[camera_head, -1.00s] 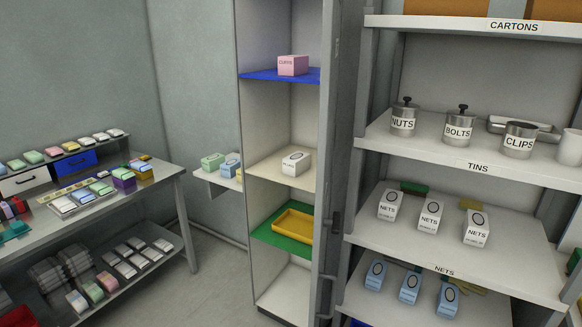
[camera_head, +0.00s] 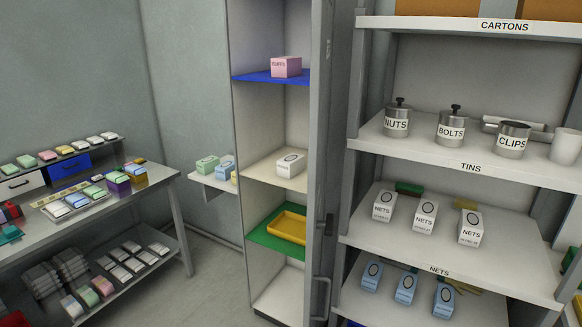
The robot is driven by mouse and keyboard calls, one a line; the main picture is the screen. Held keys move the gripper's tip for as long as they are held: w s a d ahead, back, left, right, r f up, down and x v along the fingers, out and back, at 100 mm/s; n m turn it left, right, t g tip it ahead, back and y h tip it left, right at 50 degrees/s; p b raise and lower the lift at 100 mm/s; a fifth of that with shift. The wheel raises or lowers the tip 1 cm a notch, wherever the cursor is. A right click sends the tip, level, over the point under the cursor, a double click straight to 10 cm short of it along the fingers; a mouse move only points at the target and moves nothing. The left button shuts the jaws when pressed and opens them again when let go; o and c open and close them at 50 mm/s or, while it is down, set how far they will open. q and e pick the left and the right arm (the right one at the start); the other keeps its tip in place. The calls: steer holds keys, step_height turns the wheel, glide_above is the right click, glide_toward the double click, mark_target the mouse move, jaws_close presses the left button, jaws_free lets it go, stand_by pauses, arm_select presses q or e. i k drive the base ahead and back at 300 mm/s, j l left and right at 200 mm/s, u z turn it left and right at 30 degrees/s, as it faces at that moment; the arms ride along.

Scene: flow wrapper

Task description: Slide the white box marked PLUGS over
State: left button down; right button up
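A white box (camera_head: 291,165) with a dark oval on top stands on the cream middle shelf (camera_head: 262,168) of the tall open cabinet. Its front lettering is too small to read, so I cannot tell whether it says PLUGS. Several white boxes (camera_head: 424,217) on the right rack carry the word NETS. No box in view has a readable PLUGS mark. Neither of my grippers is in view.
The cabinet also holds a pink box (camera_head: 286,67) on a blue shelf and a yellow tray (camera_head: 288,226) on a green shelf. Tins (camera_head: 451,129) stand on the right rack. A table (camera_head: 150,182) with small boxes is at left. Floor (camera_head: 215,280) shows between.

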mark_target(287, 167)
steer(key=i+j, duration=0.3)
steer(key=j, duration=0.15)
steer(key=i+j, duration=0.6)
steer(key=j, duration=0.25)
